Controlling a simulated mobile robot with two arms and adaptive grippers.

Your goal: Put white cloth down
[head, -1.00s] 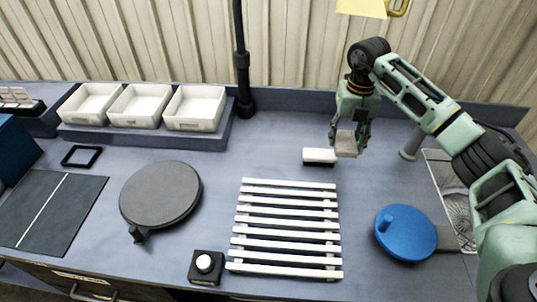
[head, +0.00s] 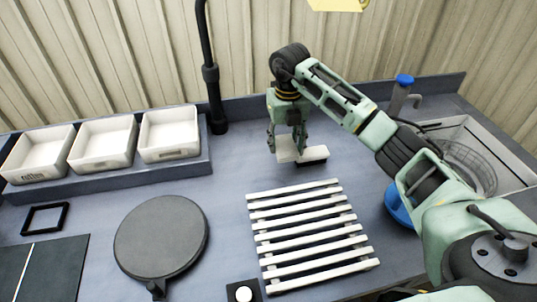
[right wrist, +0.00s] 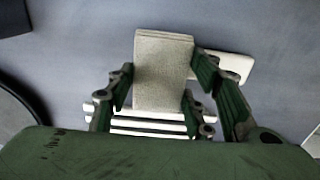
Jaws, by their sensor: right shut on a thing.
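My right gripper (head: 287,148) is shut on the white cloth (head: 287,154), a folded, pale grey-white pad. In the head view it is low over the back middle of the grey worktop, behind the slatted white rack (head: 308,227). The right wrist view shows the cloth (right wrist: 163,68) between the two green fingers (right wrist: 160,92). I cannot tell whether the cloth touches the worktop. A white-topped block with a black base (head: 314,155) is just right of the cloth, partly hidden by it. My left gripper is not in view.
White trays (head: 107,143) stand on a raised step at back left. A dark round plate (head: 160,237) is left of the rack. A blue round thing (head: 397,206) is partly hidden by my right arm, near the sink (head: 490,150). A black post (head: 213,95) rises behind. Worktop left of the cloth is clear.

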